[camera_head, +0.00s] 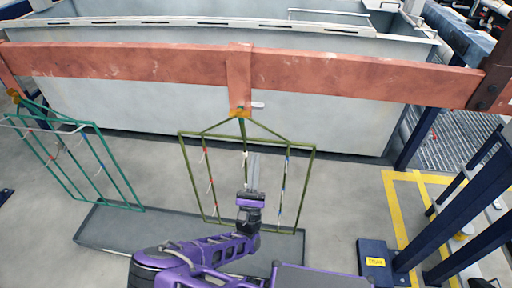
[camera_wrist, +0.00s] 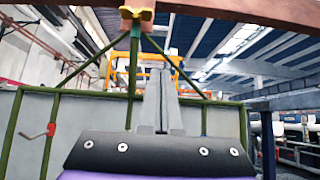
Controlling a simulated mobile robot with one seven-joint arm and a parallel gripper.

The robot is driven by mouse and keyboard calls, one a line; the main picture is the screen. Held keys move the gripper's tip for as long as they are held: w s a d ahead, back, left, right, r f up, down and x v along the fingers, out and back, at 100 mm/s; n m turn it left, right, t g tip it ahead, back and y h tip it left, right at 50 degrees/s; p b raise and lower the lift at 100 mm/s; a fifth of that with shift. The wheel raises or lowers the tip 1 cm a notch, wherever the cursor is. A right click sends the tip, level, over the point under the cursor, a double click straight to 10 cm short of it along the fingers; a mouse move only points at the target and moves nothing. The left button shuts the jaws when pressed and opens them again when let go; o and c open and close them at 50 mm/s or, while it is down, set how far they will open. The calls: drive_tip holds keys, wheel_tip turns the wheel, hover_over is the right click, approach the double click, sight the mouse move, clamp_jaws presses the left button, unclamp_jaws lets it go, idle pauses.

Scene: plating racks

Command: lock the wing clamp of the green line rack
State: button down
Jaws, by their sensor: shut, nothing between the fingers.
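An olive-green rack frame (camera_head: 311,180) hangs upright from the copper-coloured bar in the middle of the head view. A second, teal-green rack (camera_head: 66,178) hangs at the left, with an orange piece (camera_head: 15,96) on top. I cannot tell which rack is meant. My gripper (camera_head: 254,158) is shut and empty, pointing up in front of the middle rack, below its clamp.
The copper-coloured bar (camera_head: 140,60) spans the scene before a grey tank (camera_head: 330,115). A shallow dark tray (camera_head: 110,228) lies on the floor below the racks. Blue posts (camera_head: 445,235) and a yellow floor marking (camera_head: 394,215) stand right. Small parts hang on the rack's inner wires.

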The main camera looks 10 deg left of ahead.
sight(259, 108)
drive_tip(key=s+r+x, duration=0.2)
drive_tip(key=x, duration=0.9)
drive_tip(key=shift+w+p, duration=0.2)
drive_tip(key=shift+p, duration=0.25)
drive_tip(key=shift+r+n+y, duration=0.25)
drive_tip(key=shift+n+y, duration=0.05)
drive_tip(key=shift+n, duration=0.1)
